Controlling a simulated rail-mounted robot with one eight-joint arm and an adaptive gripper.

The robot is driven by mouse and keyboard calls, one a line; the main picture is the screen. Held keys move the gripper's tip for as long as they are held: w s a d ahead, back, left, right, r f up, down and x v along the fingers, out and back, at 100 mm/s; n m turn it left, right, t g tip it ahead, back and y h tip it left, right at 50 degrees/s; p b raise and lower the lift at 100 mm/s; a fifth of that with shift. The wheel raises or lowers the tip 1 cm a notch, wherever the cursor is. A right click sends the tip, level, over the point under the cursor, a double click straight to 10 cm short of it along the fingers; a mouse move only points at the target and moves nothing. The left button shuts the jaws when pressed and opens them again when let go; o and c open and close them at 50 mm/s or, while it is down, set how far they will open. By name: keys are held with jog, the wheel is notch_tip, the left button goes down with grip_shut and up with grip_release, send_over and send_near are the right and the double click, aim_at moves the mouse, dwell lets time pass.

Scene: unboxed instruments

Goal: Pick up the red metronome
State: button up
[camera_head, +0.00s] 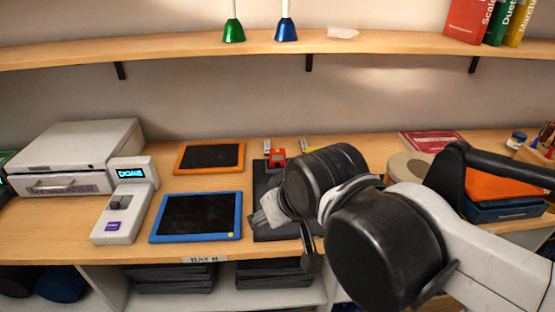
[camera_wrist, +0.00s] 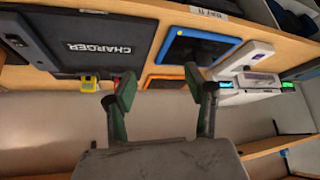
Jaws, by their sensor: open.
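The red metronome (camera_head: 277,157) is a small red block with a pale upright part, at the back edge of the black charger mat (camera_head: 262,180) in the head view. In the wrist view only a bit of red (camera_wrist: 117,80) shows beside the left finger, which hides most of it. My gripper (camera_wrist: 165,88) is open and empty, its two fingers apart. In the head view it hangs in front of and to the right of the red metronome, over the mat. A yellow device (camera_wrist: 89,85) stands at the same mat edge; my arm partly hides it in the head view.
An orange-framed tablet (camera_head: 210,158) and a blue-framed tablet (camera_head: 197,216) lie left of the mat. A white device (camera_head: 125,205) and a white box (camera_head: 80,155) stand farther left. A shelf (camera_head: 200,48) with handbells runs above the back of the counter.

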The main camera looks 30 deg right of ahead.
jog(key=w+d+r+n+g, duration=0.1)
jog(key=w+d+r+n, duration=0.2)
jog(key=w, duration=0.5)
jog(key=n+g+p, duration=0.3)
jog(key=n+g, duration=0.2)
jog(key=n, duration=0.3)
send_over(277, 151)
jog(key=f, duration=1)
jog(key=shift+s+a, duration=0.25)
jog(key=shift+a, duration=0.05)
jog(key=shift+w+d+f+n+g+p, duration=0.25)
jog(key=shift+w+n+g+p, duration=0.15)
jog(key=shift+n+p, duration=0.15)
jog(key=shift+f+n, duration=0.1)
jog(key=shift+n, duration=0.25)
jog(key=shift+d+f+p, duration=0.15)
jog(key=shift+f+p, duration=0.65)
jog(key=shift+f, duration=2.95)
jog(key=shift+c, duration=0.5)
